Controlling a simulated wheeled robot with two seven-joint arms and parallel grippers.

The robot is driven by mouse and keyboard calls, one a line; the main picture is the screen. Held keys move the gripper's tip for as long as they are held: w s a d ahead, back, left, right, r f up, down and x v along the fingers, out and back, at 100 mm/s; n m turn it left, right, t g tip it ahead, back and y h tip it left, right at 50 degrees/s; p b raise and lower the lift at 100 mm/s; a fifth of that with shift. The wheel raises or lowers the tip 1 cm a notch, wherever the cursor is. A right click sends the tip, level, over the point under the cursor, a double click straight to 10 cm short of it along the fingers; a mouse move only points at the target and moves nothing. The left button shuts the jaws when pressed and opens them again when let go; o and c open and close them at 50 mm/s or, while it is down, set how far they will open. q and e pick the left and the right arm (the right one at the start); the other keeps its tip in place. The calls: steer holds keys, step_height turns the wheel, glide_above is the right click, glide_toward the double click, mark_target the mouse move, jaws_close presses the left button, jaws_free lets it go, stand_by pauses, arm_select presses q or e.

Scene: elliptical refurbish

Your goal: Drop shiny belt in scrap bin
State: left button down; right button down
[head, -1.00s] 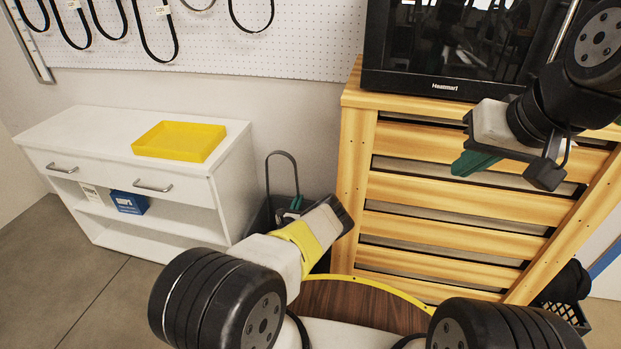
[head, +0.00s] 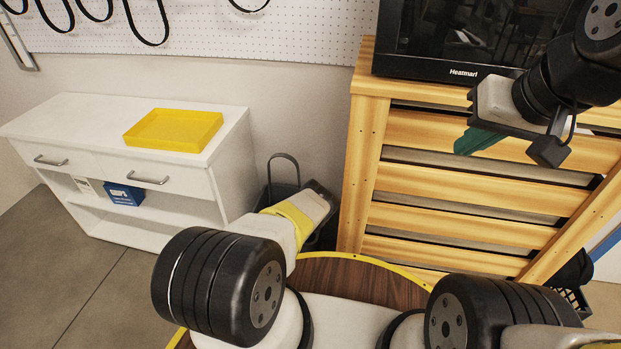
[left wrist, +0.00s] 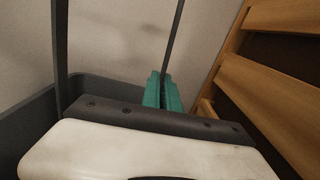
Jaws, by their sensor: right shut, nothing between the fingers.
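A dark grey bin (head: 262,204) with a tall arched handle stands on the floor between the white cabinet and the wooden slatted unit. My left arm reaches over to it, and its wrist hides much of the bin in the head view. In the left wrist view, the bin's wall (left wrist: 28,118) shows at left. My left gripper (left wrist: 163,76) has its green fingers close together beside the bin's handle; I cannot see whether anything thin is between them. I cannot make out a shiny belt at the bin. My right gripper (head: 466,144) is shut and empty before the slatted unit.
Several black belts (head: 146,38) hang on the white pegboard (head: 200,30). A yellow tray (head: 175,130) sits on the white cabinet (head: 80,120). A black oven (head: 425,70) stands on the wooden unit (head: 362,150). A round brown table (head: 345,278) with a yellow edge is close in front.

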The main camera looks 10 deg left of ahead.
arm_select(q)
steer(key=c, duration=1.5)
jaws_free()
steer(key=shift+c, duration=0.2)
steer(key=shift+s+r+g, duration=0.25)
steer(key=shift+r+g, duration=0.15)
steer(key=shift+g, duration=0.3)
steer(key=g, duration=0.1)
steer(key=s+g, duration=0.1)
steer(key=g, duration=0.1)
steer(key=shift+s+r, duration=0.2)
steer(key=shift+s, duration=0.05)
